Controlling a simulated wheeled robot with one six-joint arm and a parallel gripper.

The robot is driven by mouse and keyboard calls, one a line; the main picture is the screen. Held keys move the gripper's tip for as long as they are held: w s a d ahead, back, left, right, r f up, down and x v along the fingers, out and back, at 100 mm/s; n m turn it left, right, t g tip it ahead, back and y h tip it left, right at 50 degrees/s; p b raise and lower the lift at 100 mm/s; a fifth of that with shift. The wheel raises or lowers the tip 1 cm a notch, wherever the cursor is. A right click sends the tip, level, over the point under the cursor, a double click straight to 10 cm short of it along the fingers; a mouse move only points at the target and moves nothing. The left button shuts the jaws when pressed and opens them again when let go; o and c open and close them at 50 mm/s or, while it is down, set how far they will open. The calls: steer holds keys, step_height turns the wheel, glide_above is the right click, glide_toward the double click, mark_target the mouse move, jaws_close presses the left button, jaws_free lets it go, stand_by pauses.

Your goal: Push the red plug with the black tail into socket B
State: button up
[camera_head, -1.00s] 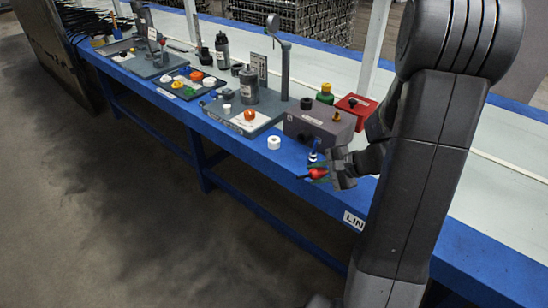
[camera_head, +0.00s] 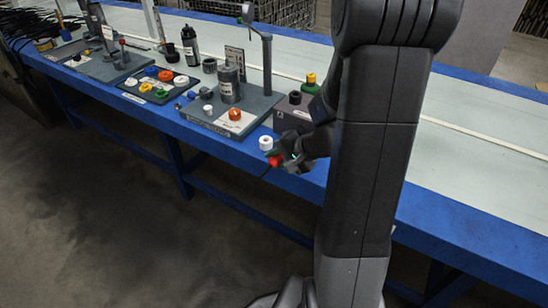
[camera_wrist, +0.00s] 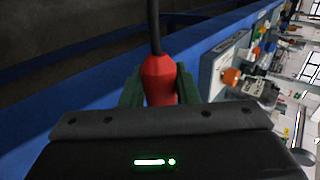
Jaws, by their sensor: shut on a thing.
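The red plug (camera_head: 274,161) is in my gripper (camera_head: 283,161), in front of the bench's front edge and below a white ring. In the wrist view the red plug (camera_wrist: 159,80) sits between the two green fingers of my gripper (camera_wrist: 160,92), which is shut on it. Its black tail (camera_wrist: 153,25) runs up out of the picture. The plug is clear of any socket. A grey-purple box (camera_head: 290,112) stands on the bench behind my gripper, partly hidden by my arm. I cannot make out socket B.
The white ring (camera_head: 266,143) lies near the blue bench edge (camera_head: 235,158). Left of the box is a grey station (camera_head: 262,104) with an orange knob (camera_head: 234,113), a cylinder (camera_head: 229,84) and a post. A dark tray (camera_head: 132,87) of coloured rings is farther left. The floor in front is clear.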

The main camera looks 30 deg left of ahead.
steer(key=shift+b, duration=0.3)
steer(key=shift+w+d, duration=0.15)
steer(key=shift+w, duration=1.3)
steer(key=shift+w+d, duration=0.1)
steer(key=shift+w, duration=1.35)
steer(key=shift+b, duration=0.5)
steer(key=shift+w+d, duration=0.15)
steer(key=shift+w, duration=1.8)
steer(key=o, duration=1)
steer(key=shift+o, duration=0.2)
steer(key=w+p+v, duration=0.1)
steer(key=p+v, duration=0.2)
steer(key=v, duration=1)
steer(key=shift+s+d+r, duration=0.3)
steer(key=shift+s+d, duration=0.05)
steer(key=shift+s, duration=0.15)
